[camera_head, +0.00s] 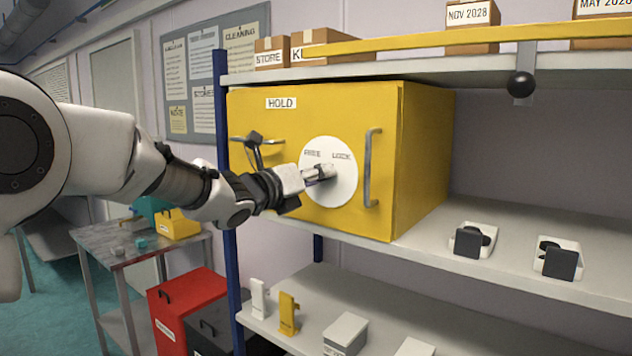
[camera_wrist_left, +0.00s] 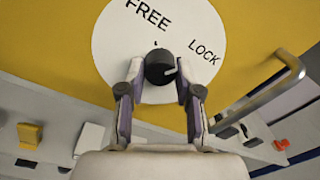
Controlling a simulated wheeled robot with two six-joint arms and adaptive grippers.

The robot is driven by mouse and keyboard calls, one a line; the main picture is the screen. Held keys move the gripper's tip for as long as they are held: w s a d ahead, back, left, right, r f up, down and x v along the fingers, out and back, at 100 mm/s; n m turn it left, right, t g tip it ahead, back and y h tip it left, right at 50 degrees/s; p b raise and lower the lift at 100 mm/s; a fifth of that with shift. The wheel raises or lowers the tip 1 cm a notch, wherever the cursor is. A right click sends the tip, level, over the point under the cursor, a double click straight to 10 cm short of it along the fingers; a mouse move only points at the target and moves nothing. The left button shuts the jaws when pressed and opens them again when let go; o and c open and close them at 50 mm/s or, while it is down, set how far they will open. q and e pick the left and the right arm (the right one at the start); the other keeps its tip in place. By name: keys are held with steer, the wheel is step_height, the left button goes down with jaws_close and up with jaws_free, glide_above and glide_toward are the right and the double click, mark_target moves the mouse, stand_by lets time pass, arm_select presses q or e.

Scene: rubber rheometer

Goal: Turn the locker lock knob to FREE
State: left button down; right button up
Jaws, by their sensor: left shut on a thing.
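The yellow locker (camera_head: 420,150), labelled HOLD, sits on the shelf with its door closed. Its white round dial (camera_head: 345,190) reads FREE at left and LOCK at right; the dial also fills the top of the left wrist view (camera_wrist_left: 110,50). The dark knob (camera_wrist_left: 158,66) is at the dial's middle, and its white pointer line points right, toward LOCK. My left gripper (camera_head: 322,173) is shut on the knob, one finger on each side in the left wrist view (camera_wrist_left: 160,85). My right gripper is not in view.
A vertical grey handle (camera_head: 372,168) stands just right of the dial. A blue shelf post (camera_head: 222,150) is behind my arm. Dark-faced devices (camera_head: 473,240) stand on the shelf at right.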

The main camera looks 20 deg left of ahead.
arm_select(q)
steer(key=shift+d+n+y, duration=0.15)
steer(key=shift+n+y, duration=0.15)
steer(key=shift+n, duration=7.7)
steer(key=c, duration=0.8)
jaws_free()
steer(key=v, duration=0.7)
steer(key=shift+s+f, duration=0.1)
steer(key=shift+f, duration=0.15)
